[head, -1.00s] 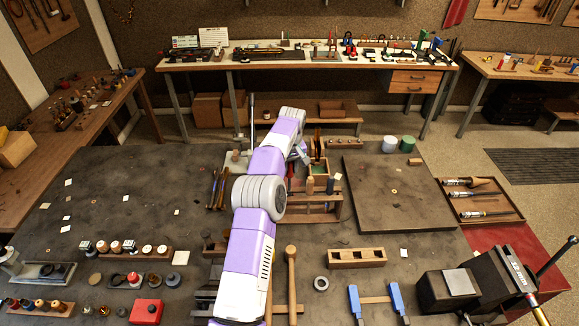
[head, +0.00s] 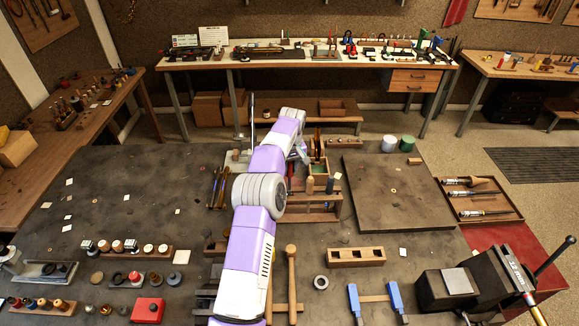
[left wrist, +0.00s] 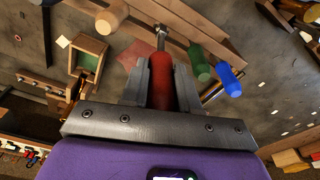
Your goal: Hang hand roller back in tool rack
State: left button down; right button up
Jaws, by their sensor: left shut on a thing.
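The wooden tool rack (head: 312,214) stands near the middle of the bench, partly hidden behind my left arm.
A large flat board (head: 395,205) lies to the right. A slotted wooden block (head: 356,258) and a metal ring (head: 321,283) lie in front.

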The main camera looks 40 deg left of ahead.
aim_at(289, 189)
dwell(0.4)
pick_arm(q)
jog(key=shift+p, duration=0.35)
jog(key=shift+f+b, duration=2.5)
jog(key=shift+f, duration=2.2)
jog(key=c, duration=0.8)
grip_release()
jog(key=r, duration=0.7)
jog(key=shift+s+d+r, duration=0.2)
jog(key=shift+d+r, duration=0.1)
